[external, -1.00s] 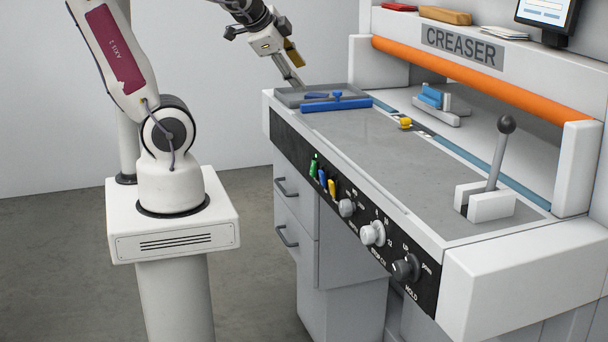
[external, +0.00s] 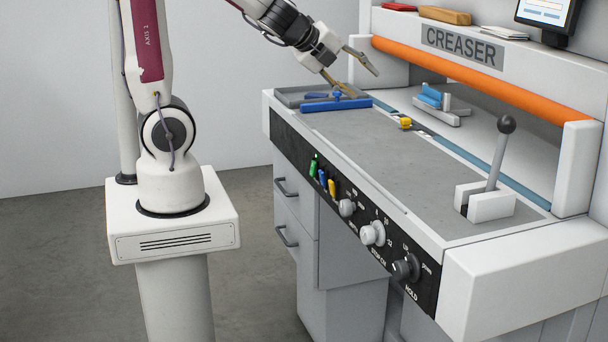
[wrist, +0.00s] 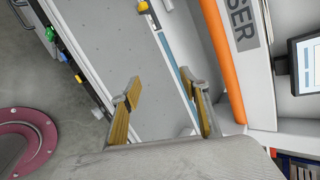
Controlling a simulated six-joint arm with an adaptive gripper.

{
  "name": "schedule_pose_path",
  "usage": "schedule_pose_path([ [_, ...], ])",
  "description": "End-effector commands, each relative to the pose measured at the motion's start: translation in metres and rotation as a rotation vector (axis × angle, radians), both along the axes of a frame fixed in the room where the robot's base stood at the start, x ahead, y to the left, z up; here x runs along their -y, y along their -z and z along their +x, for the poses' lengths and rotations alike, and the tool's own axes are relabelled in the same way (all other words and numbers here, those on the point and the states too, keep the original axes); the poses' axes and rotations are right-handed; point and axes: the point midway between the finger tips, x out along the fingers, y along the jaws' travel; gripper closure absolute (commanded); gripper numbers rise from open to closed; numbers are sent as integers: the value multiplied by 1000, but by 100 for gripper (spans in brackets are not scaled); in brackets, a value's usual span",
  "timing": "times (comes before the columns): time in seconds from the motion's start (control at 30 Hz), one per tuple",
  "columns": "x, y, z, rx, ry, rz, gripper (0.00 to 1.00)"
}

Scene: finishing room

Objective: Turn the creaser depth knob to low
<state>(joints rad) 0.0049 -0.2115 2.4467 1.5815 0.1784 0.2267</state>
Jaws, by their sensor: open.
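The creaser's sloped black front panel (external: 290,155) carries three round knobs. The smallest pale knob (external: 347,208) is on the left, a larger pale knob (external: 372,233) is in the middle, and a dark knob (external: 405,268) with a label like HOLD is on the right. The other labels are too small to read surely, so I cannot tell for certain which is the depth knob. My gripper (external: 363,82) is open and empty above the far left end of the bed, well away from the knobs. In the wrist view its fingers (wrist: 165,87) are spread over the grey bed.
Green (external: 313,166), blue (external: 323,177) and yellow (external: 332,188) switches sit left of the knobs. A grey tray (external: 284,99) and blue tool (external: 335,104) lie on the bed. A lever (external: 497,160) stands at right. The orange bar (external: 480,78) runs behind. The space before the panel is clear.

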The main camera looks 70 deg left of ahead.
Motion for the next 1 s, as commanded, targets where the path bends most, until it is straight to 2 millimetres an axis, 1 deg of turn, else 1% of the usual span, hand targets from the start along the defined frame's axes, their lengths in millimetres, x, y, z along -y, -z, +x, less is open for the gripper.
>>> schedule_pose_path([
  [0.1, 14, 16, 7, -43, 121, 68, 55],
  [0.23, 30, 34, 11, -94, 261, 140, 55],
  [0.47, 56, 72, 9, -196, 511, 255, 55],
  [0.7, 76, 116, -8, -319, 777, 357, 55],
  [0.9, 85, 150, -29, -421, 983, 427, 55],
  [1.0, 87, 163, -39, -464, 1066, 452, 55],
])
